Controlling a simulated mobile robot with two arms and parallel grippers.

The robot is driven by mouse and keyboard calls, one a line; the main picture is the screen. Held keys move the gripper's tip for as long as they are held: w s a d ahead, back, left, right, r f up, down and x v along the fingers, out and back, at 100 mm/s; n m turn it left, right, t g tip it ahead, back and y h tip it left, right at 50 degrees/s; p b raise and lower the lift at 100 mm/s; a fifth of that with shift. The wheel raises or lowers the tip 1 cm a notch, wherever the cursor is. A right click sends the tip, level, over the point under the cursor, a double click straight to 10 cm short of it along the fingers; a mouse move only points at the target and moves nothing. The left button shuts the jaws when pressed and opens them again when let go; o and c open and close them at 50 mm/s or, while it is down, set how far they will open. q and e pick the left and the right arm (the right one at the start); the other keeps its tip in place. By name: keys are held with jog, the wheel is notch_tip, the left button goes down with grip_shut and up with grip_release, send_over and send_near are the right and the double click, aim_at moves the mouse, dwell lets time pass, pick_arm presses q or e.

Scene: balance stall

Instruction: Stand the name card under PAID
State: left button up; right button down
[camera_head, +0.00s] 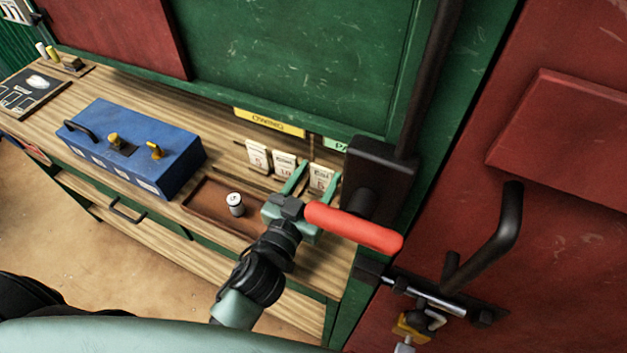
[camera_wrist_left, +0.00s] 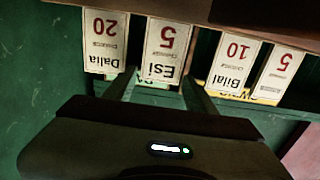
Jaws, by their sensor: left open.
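Name cards stand in a row at the back of the bench. In the head view a 5 card (camera_head: 257,157), a 10 card (camera_head: 284,166) and another 5 card (camera_head: 320,180) show. In the left wrist view they appear upside down: Dalia 20 (camera_wrist_left: 104,40), Esi 5 (camera_wrist_left: 166,47), Bilal 10 (camera_wrist_left: 233,63) and a further 5 card (camera_wrist_left: 279,74). The green PAID label (camera_head: 335,144) is partly hidden; a yellow label (camera_head: 269,122) is left of it. My left gripper (camera_head: 317,172) is open, its fingers either side of Esi's card; contact is unclear. My right gripper is out of view.
A brown tray (camera_head: 205,203) with a small can (camera_head: 235,204) lies in front of the cards. A blue box (camera_head: 135,150) stands left of it. A red handle (camera_head: 352,228) and a black housing (camera_head: 380,178) crowd my left gripper's right side.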

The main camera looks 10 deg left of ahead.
pick_arm(q)
jog(key=shift+p, duration=0.3)
jog(key=shift+r+p, duration=0.5)
jog(key=shift+r, duration=0.1)
jog(key=shift+s+a+f+b, duration=0.2)
jog(key=shift+s+f+b, duration=0.4)
jog(key=shift+s+b, duration=0.3)
jog(key=s+b, duration=0.1)
jog(key=s, duration=0.2)
jog(key=s+a, duration=0.1)
jog(key=s, duration=0.2)
jog(key=s+b, duration=0.1)
jog(key=s, duration=0.2)
jog(key=shift+a+r+b, duration=0.25)
jog(key=shift+a+b, duration=0.05)
jog(key=shift+a, duration=0.1)
jog(key=shift+s+r, duration=0.2)
jog(key=shift+s, duration=0.3)
